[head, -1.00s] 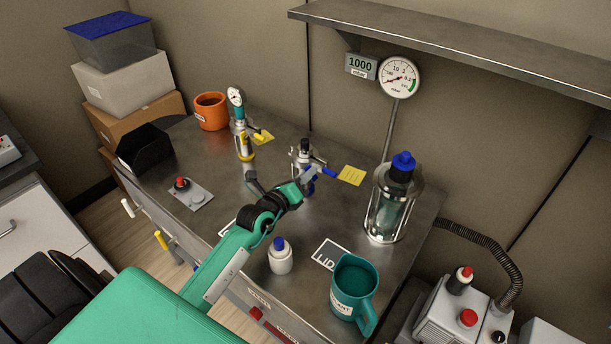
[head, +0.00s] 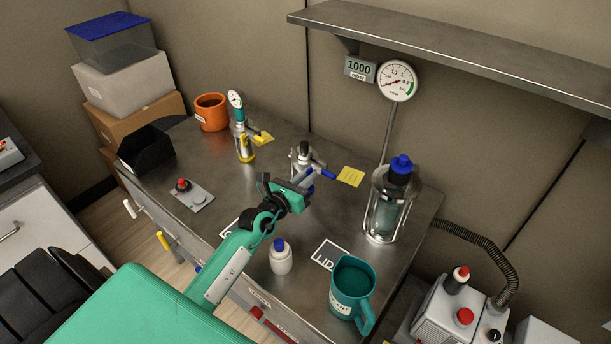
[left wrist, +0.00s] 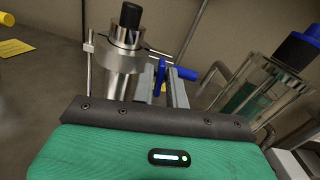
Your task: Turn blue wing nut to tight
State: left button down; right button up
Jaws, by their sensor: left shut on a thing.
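The blue wing nut (left wrist: 162,87) is at the side of a metal clamp fitting with a black knob. In the left wrist view it shows as a small blue patch between the fingers of my left gripper (left wrist: 162,78), which is shut on it. In the head view my left gripper (head: 303,181) reaches over the bench to the fitting (head: 303,160) and hides most of the nut (head: 310,189). The fitting's blue lever (head: 322,173) points right, towards a yellow note (head: 350,176). How tight the nut is cannot be told. My right gripper is not in view.
A yellow-handled fitting (head: 244,145) stands to the left, and a caged glass vessel with a blue cap (head: 384,210) to the right. A white bottle (head: 281,258) and teal jug (head: 353,288) stand near the front. A shelf (head: 450,45) runs above the bench.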

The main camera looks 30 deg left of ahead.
pick_arm(q)
jog(key=shift+m, duration=0.5)
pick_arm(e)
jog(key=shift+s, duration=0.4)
pick_arm(q)
jog(key=c, duration=1.7)
grip_release()
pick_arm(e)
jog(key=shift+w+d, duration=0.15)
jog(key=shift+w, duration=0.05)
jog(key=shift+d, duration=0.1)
pick_arm(q)
jog(key=s, duration=0.4)
jog(key=s+a+b, duration=0.1)
jog(key=s, duration=0.8)
jog(key=shift+s+a+b, duration=0.35)
jog(key=shift+a+b, duration=0.05)
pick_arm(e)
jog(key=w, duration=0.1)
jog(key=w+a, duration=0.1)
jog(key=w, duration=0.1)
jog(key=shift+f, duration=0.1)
